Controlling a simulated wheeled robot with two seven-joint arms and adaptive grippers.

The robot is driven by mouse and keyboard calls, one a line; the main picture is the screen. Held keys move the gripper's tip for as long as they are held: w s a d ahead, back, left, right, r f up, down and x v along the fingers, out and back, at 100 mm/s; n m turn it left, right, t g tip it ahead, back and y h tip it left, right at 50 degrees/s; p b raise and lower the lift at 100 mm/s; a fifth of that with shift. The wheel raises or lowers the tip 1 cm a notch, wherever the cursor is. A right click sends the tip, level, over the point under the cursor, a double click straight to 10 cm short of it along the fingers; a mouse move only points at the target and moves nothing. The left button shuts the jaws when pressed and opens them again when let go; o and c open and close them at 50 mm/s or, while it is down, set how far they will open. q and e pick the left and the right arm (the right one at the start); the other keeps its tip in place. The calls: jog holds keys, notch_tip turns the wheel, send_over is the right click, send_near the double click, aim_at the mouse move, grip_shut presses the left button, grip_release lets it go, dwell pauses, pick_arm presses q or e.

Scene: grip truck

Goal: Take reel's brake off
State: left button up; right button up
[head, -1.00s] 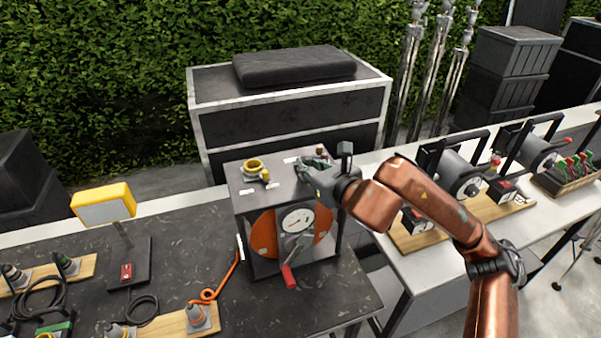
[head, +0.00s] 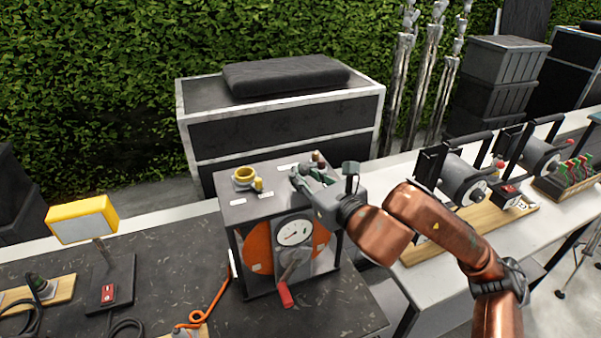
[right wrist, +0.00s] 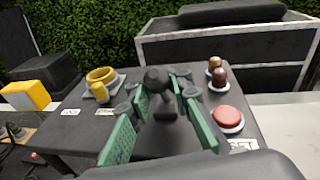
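The reel (head: 258,249) is an orange drum in a dark grey box-shaped frame, with a dial (head: 294,232) and a red-handled crank (head: 286,294) on its front. A black lever with a round knob (right wrist: 157,78) stands on the frame's top (right wrist: 65,128); no label marking it as the brake is readable. My right gripper (head: 308,179) is over that top. In the right wrist view its green-padded fingers (right wrist: 160,112) are apart, one on each side of the black lever. I cannot tell whether they touch it. My left gripper is not in view.
On the reel's top are a yellow ring-shaped fitting (head: 245,176), a red button (right wrist: 228,117) and brown knobs (right wrist: 220,77). A yellow lamp (head: 83,222) stands left. More winding machines (head: 463,178) stand on the white table at right. A large case (head: 285,128) is behind.

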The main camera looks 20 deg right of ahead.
jog(key=o, duration=0.3)
jog(key=shift+s+d+r, duration=0.1)
jog(key=shift+s, duration=0.25)
jog(key=shift+o, duration=1.1)
jog(key=shift+w, duration=0.2)
jog(key=shift+s, duration=0.1)
jog(key=v, duration=1.2)
